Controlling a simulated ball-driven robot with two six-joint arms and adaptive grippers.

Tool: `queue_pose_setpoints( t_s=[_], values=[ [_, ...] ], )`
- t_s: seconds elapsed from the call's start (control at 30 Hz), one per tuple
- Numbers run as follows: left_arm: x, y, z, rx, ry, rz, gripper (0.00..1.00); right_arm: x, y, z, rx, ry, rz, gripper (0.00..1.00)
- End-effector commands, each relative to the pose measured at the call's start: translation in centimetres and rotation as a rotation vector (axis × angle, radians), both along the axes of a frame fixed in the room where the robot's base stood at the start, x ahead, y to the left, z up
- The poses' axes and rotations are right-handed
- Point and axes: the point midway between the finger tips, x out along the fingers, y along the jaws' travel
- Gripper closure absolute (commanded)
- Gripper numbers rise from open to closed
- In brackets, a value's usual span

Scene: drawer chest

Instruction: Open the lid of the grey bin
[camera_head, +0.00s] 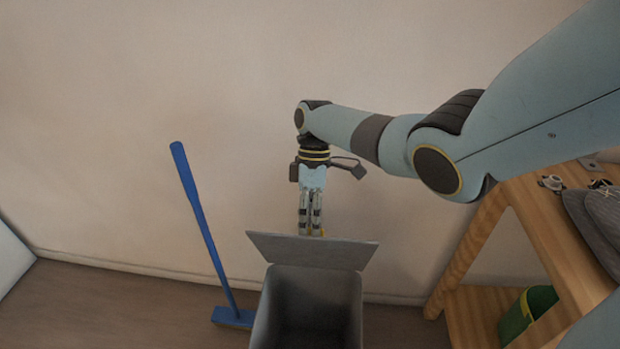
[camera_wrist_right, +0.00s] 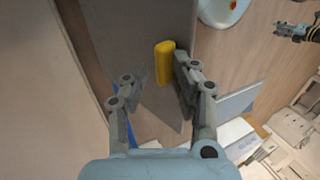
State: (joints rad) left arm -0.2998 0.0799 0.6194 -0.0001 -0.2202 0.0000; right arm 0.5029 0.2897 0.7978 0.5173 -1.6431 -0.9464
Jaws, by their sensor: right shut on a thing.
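The grey bin (camera_head: 355,315) stands at the bottom middle of the head view, its dark inside showing. Its grey lid (camera_head: 310,250) is raised and tilted up at the back edge of the opening; it also shows in the right wrist view (camera_wrist_right: 130,40). My right gripper (camera_head: 311,232) points down at the lid's top edge.
A blue broom (camera_head: 205,235) leans on the wall left of the bin. A wooden shelf (camera_head: 540,235) stands at the right, with a green container (camera_head: 530,312) low down and dark cushions (camera_head: 595,225) on top. The wall is close behind the bin.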

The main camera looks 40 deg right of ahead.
Motion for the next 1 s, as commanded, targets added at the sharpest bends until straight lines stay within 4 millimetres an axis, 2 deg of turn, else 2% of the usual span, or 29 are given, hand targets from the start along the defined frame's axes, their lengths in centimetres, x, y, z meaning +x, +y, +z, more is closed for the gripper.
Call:
queue_pose_setpoints(
  t_s=[1.0],
  values=[
    [-0.4, 0.0, -2.0, 0.000, 0.006, -0.001, 0.60, 4.1, -4.8, 4.4, 0.000, 0.000, 0.000, 0.79]
  ],
)
